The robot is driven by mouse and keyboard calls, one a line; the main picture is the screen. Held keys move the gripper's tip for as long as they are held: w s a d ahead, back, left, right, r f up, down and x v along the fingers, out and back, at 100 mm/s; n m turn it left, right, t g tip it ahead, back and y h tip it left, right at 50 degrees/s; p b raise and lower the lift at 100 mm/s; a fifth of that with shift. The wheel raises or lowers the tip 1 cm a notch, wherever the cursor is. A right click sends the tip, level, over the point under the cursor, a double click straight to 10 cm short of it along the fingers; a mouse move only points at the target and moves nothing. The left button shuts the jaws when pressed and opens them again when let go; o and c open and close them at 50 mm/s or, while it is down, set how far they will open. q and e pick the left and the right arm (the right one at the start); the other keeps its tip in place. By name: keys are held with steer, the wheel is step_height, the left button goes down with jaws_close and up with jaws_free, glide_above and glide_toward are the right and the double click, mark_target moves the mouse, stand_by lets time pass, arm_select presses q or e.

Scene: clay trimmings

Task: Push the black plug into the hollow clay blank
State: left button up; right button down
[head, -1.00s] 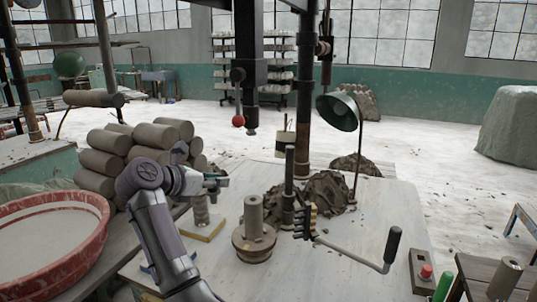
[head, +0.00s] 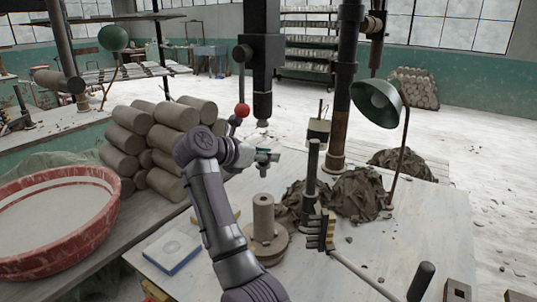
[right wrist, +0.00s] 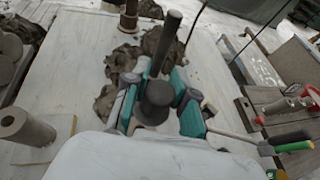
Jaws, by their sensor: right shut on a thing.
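The hollow clay blank (head: 263,215) stands upright on a round base (head: 263,248) on the table, its open top showing in the head view. My right gripper (head: 267,157) is above it, with a visible gap between them. In the right wrist view the right gripper's teal fingers (right wrist: 157,112) are shut on the dark, round black plug (right wrist: 153,100). The plug is hard to make out in the head view. The blank on its base is not clearly seen in the right wrist view. My left gripper is out of view.
A lamp (head: 378,103) stands behind. Clay logs (head: 125,150) and a red basin (head: 60,255) are left. A hollow cylinder (right wrist: 25,130) shows in the right wrist view.

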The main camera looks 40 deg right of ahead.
mark_target(261, 174)
steer(key=shift+f+b, duration=0.7)
steer(key=shift+b, duration=0.05)
steer(key=shift+f+b, duration=0.35)
step_height(261, 174, down, 3)
steer(key=shift+r+b, duration=0.2)
steer(key=shift+b, duration=0.8)
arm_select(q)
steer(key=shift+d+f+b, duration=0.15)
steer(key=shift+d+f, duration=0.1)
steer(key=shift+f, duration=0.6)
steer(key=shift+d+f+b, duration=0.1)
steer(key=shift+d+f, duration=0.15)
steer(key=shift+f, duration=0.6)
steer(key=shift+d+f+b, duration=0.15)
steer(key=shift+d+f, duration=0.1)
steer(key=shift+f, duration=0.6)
arm_select(e)
steer(key=shift+f, duration=0.55)
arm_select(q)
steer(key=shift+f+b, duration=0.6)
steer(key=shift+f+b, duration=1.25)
arm_select(e)
steer(key=shift+f, duration=1.5)
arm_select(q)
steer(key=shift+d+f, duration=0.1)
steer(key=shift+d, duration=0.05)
arm_select(e)
steer(key=shift+f, duration=0.15)
